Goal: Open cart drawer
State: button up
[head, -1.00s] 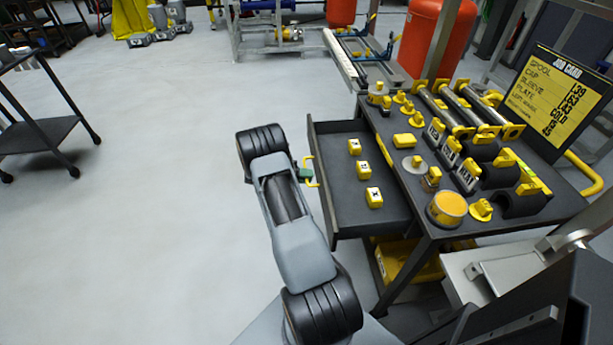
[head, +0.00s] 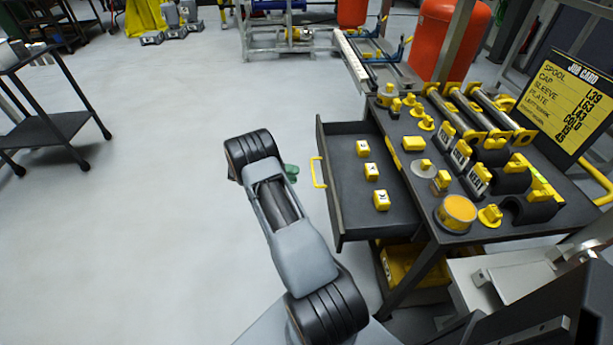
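The cart (head: 424,238) stands at the right with its dark drawer (head: 345,222) pulled well out to the left. Several small yellow blocks (head: 372,172) lie in a row inside the drawer. The yellow drawer handle (head: 319,172) is on the drawer's left-facing front. My gripper (head: 291,172) shows only as a small green part beyond my arm, left of the handle and apart from it. My arm hides most of it, so its finger opening cannot be made out.
The cart top holds yellow parts, tubes, label blocks and a round yellow-topped tin (head: 457,213). A job card board (head: 567,105) stands at its right. A dark shelf cart (head: 45,125) is at the far left. The floor left of my arm is clear.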

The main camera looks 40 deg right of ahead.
jog(key=v, duration=0.6)
dwell(0.6)
notch_tip(320, 180, down, 5)
jog(key=s+a+m+t+y, duration=0.1)
jog(key=s+a+m+y, duration=0.15)
jog(key=m, duration=0.55)
jog(key=s+a+r+m+t+y+p, duration=0.2)
jog(key=s+a+r+m+t+y, duration=0.15)
jog(key=a+r+m, duration=0.5)
jog(key=s+a+r+m+t+y+p, duration=0.2)
jog(key=s+a+r+m+t, duration=0.1)
jog(key=r, duration=0.5)
jog(key=s+a+r+m+t+y+p, duration=0.2)
jog(key=s+a+r+m+t+p, duration=0.1)
jog(key=r, duration=0.5)
jog(key=s+a+r+m+t+y+p, duration=0.2)
jog(key=s+a+r+m, duration=0.3)
jog(key=r, duration=0.3)
jog(key=shift+s+a+r+t+p, duration=0.35)
jog(key=shift+s+a+t+p, duration=0.35)
jog(key=shift+a, duration=0.2)
